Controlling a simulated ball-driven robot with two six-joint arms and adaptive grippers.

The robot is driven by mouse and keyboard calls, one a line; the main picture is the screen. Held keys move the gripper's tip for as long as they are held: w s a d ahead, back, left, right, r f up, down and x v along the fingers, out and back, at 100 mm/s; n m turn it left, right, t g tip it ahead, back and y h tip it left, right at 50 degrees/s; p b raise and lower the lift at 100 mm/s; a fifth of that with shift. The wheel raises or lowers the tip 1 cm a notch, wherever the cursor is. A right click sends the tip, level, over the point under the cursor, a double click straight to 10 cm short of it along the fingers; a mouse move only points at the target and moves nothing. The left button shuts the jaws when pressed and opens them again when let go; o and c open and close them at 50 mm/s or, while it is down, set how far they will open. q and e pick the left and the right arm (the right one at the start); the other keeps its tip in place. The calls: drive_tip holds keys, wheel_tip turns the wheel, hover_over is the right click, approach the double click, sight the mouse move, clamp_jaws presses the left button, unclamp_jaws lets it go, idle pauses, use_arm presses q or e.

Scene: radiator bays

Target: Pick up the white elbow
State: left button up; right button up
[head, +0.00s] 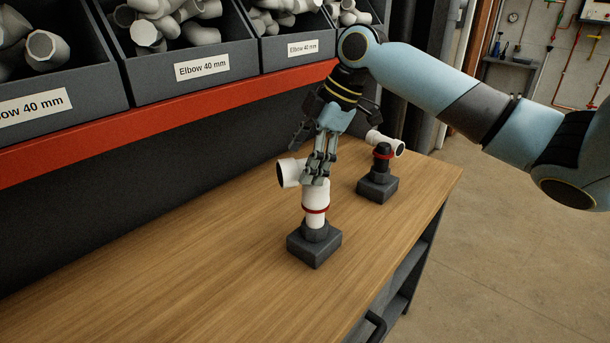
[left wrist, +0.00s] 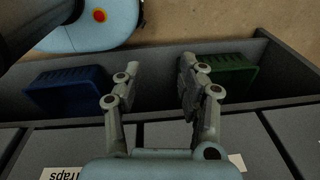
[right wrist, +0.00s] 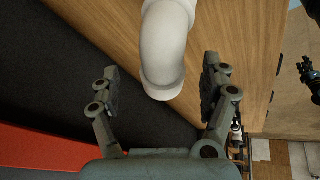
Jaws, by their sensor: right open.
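The white elbow (head: 288,172) sits on a white upright pipe with a red ring, on a dark block stand (head: 314,246) on the wooden bench. Its open end points left in the head view. My right gripper (head: 319,172) is open at the elbow, its fingers partly covering the bend. In the right wrist view the elbow (right wrist: 164,50) lies between the spread fingers, with a gap on each side. My left gripper (left wrist: 160,72) is open and empty in the left wrist view, and is outside the head view.
A second white fitting (head: 383,142) stands on another dark stand (head: 377,188) behind. Grey bins of elbows (head: 190,70) line the back above a red rail (head: 170,122). The bench front (head: 200,290) is clear. Blue (left wrist: 65,90) and green (left wrist: 228,75) bins lie near my left gripper.

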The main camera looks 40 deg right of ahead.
sight(300, 172)
drive_tip(key=x, duration=0.3)
drive_tip(key=shift+s+f+p, duration=0.15)
drive_tip(key=shift+f+p, duration=0.05)
drive_tip(key=shift+p, duration=0.15)
drive_tip(key=shift+f, duration=0.15)
drive_tip(key=c, duration=1.5)
use_arm(q)
drive_tip(key=shift+w+a+r, duration=0.4)
drive_tip(key=shift+w+r, duration=0.15)
drive_tip(key=shift+r, duration=0.1)
use_arm(e)
drive_tip(key=shift+r, duration=0.2)
